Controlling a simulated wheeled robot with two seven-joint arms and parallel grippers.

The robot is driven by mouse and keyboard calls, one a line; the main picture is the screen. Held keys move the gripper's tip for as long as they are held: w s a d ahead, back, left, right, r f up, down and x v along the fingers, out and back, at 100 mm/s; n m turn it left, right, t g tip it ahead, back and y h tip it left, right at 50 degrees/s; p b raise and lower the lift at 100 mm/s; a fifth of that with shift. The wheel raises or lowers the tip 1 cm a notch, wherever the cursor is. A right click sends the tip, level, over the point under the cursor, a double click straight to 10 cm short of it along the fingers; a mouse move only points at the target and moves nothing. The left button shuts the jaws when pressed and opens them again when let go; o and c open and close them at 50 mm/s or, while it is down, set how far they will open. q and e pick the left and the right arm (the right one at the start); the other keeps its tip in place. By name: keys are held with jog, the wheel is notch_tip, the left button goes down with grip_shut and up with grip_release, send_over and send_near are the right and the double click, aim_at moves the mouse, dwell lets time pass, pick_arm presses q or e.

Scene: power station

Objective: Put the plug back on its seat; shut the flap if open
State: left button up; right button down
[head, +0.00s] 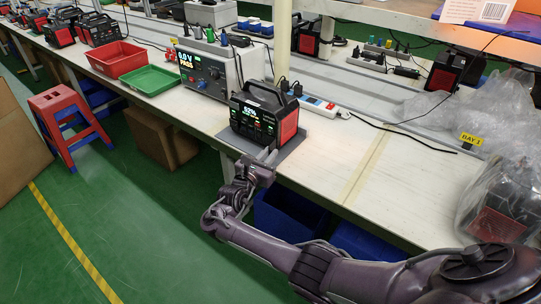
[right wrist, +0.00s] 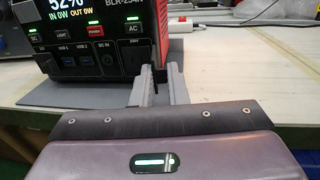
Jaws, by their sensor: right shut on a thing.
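The black power station (head: 262,115) with red sides stands on a grey mat (head: 290,146) near the table's front edge. Its lit screen reads 52% in the right wrist view, where its front panel (right wrist: 98,45) shows ports and buttons. My right gripper (head: 270,157) is at the lower right of this front. In the right wrist view, my right gripper (right wrist: 158,78) is shut on a small dark thing, seemingly the plug (right wrist: 156,74), mostly hidden between the fingers. The seat and any flap cannot be made out. My left gripper is not in view.
A tester (head: 208,75) reading PASS stands left of the station. A white power strip (head: 318,107) with cables lies behind it to the right. Red (head: 118,59) and green (head: 151,79) trays are further left. A bagged unit (head: 500,205) stands far right; the tabletop between is mostly clear.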

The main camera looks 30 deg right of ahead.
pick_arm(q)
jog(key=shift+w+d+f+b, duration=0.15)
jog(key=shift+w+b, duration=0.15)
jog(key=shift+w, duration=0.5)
pick_arm(e)
jog(key=shift+w+a+f+m+g+h, duration=0.15)
jog(key=shift+m+g+h, duration=0.3)
jog(key=shift+g, duration=0.25)
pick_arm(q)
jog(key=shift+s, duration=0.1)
pick_arm(e)
jog(key=c, duration=1.5)
grip_release()
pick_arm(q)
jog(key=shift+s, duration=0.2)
